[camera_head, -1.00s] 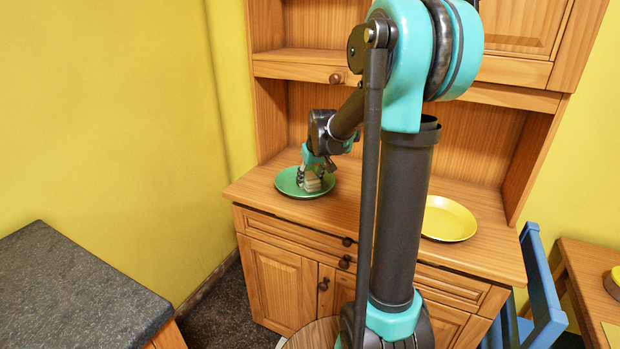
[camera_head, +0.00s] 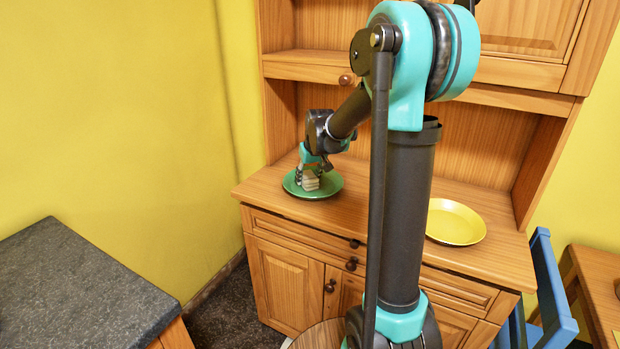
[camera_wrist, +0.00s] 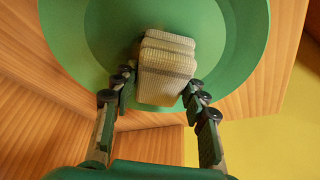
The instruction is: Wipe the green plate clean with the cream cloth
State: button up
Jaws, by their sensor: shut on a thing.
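The green plate (camera_head: 328,188) lies on the left part of the wooden sideboard's counter. It fills the upper part of the wrist view (camera_wrist: 232,45). The cream cloth (camera_head: 310,182) is a folded, ribbed pad over the plate, and it also shows in the wrist view (camera_wrist: 165,70). My gripper (camera_head: 309,174) points down over the plate with its fingers shut on the cloth, one at each side in the wrist view (camera_wrist: 158,88). The cloth seems to touch the plate; its underside is hidden. I see no clear marks on the visible part of the plate.
A yellow plate (camera_head: 455,222) lies on the right of the wooden counter (camera_head: 355,205). The hutch shelf (camera_head: 320,66) overhangs behind. A dark stone worktop (camera_head: 75,290) is at lower left, a blue chair (camera_head: 548,290) at lower right. My arm hides the counter's middle.

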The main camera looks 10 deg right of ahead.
aim_at(318, 179)
dwell(0.3)
jog(key=shift+s+d, duration=0.5)
jog(key=shift+d, duration=0.25)
jog(key=shift+s+d, duration=0.5)
jog(key=shift+d, duration=0.25)
jog(key=shift+w+a, duration=0.5)
jog(key=shift+a, duration=0.25)
jog(key=shift+w+a, duration=0.5)
jog(key=shift+a, duration=0.25)
jog(key=shift+s+d, duration=0.1)
jog(key=shift+s+d, duration=0.45)
jog(key=shift+d, duration=0.25)
jog(key=shift+s+d, duration=0.45)
jog(key=shift+d, duration=0.25)
jog(key=shift+w+a, duration=0.5)
jog(key=shift+a, duration=0.25)
jog(key=shift+w+a, duration=0.5)
jog(key=shift+a, duration=0.25)
